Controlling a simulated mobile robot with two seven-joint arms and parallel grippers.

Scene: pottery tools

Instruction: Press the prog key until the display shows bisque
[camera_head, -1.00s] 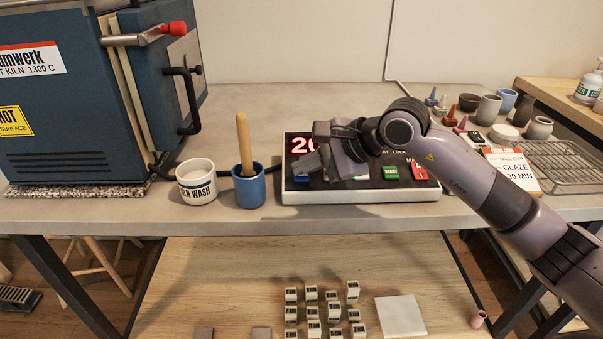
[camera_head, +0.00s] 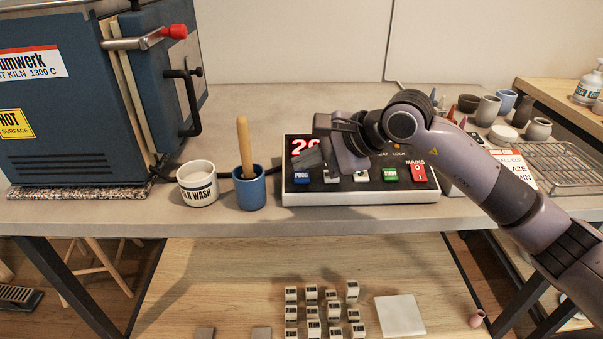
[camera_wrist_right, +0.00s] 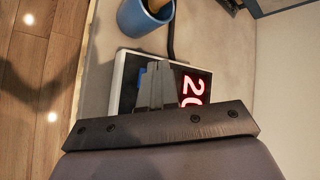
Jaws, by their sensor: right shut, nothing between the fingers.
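The kiln controller (camera_head: 400,198) is a white-edged box with a black face on the bench. Its blue PROG key (camera_head: 301,179) is at the lower left of the face, and a sliver of it shows in the right wrist view (camera_wrist_right: 141,76). The red display (camera_head: 299,146) shows a "2" and part of a following digit; the rest is hidden by my gripper. In the right wrist view the display (camera_wrist_right: 192,92) reads "20", partly cut off. My right gripper (camera_head: 306,159) is shut and empty, its tips just above the PROG key; I cannot tell whether they touch. My left gripper is not in view.
A blue cup (camera_head: 251,193) with a wooden-handled tool and a white KILN WASH cup (camera_head: 197,188) stand left of the controller. The blue kiln (camera_head: 80,120) is at the left. Green START (camera_head: 390,175) and red MAINS (camera_head: 419,173) keys sit to the right.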

